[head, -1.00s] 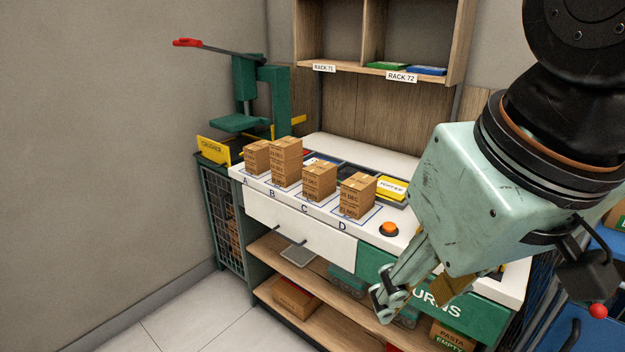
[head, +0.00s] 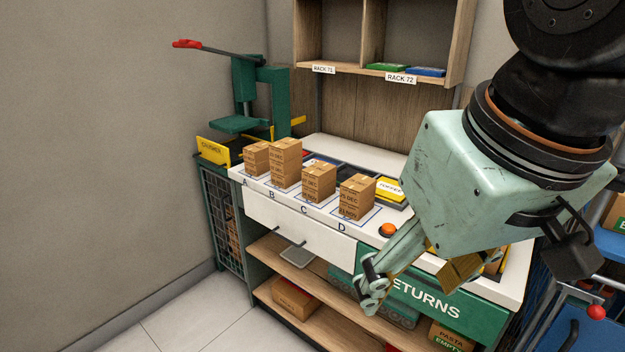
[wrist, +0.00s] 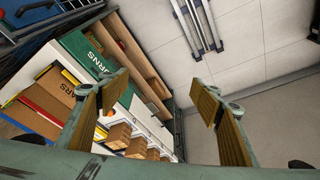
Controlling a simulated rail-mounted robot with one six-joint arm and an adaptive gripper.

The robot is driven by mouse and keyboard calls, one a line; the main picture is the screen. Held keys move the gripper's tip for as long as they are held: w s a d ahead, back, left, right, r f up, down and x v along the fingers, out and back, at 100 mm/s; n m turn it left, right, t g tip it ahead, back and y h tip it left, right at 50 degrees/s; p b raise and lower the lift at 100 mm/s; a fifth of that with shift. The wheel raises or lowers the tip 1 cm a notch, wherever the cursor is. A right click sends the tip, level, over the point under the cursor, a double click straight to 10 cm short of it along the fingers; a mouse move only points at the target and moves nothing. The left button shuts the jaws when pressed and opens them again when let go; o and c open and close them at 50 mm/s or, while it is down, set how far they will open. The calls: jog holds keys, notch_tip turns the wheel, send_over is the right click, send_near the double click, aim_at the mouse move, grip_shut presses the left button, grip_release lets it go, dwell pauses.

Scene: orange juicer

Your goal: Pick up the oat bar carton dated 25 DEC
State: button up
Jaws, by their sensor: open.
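Four marked spots on the white bench (head: 318,221) each hold brown cartons: carton A (head: 256,158), the taller carton stack B (head: 285,163), carton C (head: 318,182) and carton D (head: 356,194). My gripper (head: 400,285) is open and empty, in front of the bench's right part, right of and nearer than carton D. In the wrist view my gripper (wrist: 158,84) shows its two fingers wide apart, with several cartons low between them.
A green RETURNS panel (head: 432,298) lies behind my gripper. A green press (head: 245,95) with a red-tipped lever stands at the left. Racks (head: 375,67) hang above. The floor at front left is clear.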

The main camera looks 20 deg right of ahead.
jog(key=w+d+r+m+p, duration=0.1)
jog(key=w+r+p, duration=0.25)
jog(key=w, duration=0.35)
jog(key=w+d+r+m+p, duration=0.1)
jog(key=w+r+m+p, duration=0.2)
jog(key=w, duration=0.4)
jog(key=m+g+p, duration=0.4)
jog(key=m+p, duration=0.3)
jog(key=p, duration=1.2)
send_over(359, 182)
notch_tip(359, 182, down, 10)
jog(key=shift+w+d+f, duration=0.15)
jog(key=shift+f, duration=0.2)
jog(key=shift+f+p, duration=0.55)
jog(key=shift+f, duration=3.75)
jog(key=shift+f, duration=0.15)
jog(key=shift+f+p, duration=0.45)
jog(key=shift+f, duration=2)
